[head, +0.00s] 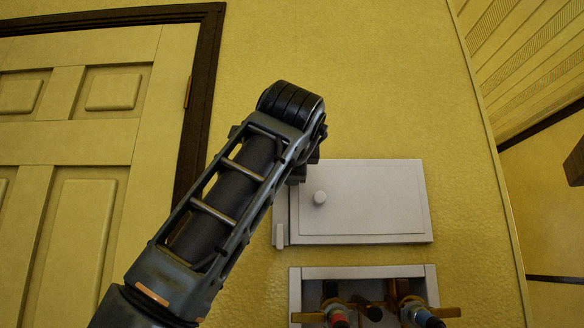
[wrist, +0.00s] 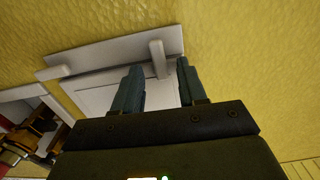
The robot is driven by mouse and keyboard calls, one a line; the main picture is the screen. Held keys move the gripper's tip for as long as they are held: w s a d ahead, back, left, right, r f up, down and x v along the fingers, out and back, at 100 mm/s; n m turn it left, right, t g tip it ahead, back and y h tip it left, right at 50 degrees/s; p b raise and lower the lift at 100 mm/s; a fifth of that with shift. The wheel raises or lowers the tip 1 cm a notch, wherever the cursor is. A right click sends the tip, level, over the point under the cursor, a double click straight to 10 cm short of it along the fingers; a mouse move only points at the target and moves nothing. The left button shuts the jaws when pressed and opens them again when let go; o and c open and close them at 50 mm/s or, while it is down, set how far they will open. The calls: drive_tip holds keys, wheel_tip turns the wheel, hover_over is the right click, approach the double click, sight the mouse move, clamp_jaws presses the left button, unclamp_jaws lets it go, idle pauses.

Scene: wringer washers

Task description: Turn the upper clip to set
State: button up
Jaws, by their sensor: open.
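A white wall cabinet (head: 362,205) with a closed-looking door and a round knob (head: 320,198) shows in the head view. The upper clip (wrist: 157,56) is a small white bar in the wrist view, lying across the seam between frame and door. The lower clip (head: 280,235) lies along the frame at the door's lower left; it also shows in the wrist view (wrist: 54,72). My gripper (wrist: 160,65) is open, its two fingers on either side of the upper clip; contact cannot be told. In the head view my arm hides the upper clip and the fingers.
Below the cabinet is a recessed white box (head: 360,272) with red and blue valves and brass handles, also at left in the wrist view (wrist: 22,95). A panelled door (head: 95,130) with dark trim stands at left. The yellow wall around the cabinet is bare.

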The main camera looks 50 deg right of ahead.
drive_tip(key=b+v, duration=0.2)
drive_tip(key=v, duration=0.5)
drive_tip(key=shift+s+a, duration=0.25)
drive_tip(key=shift+a, duration=0.05)
idle(0.3)
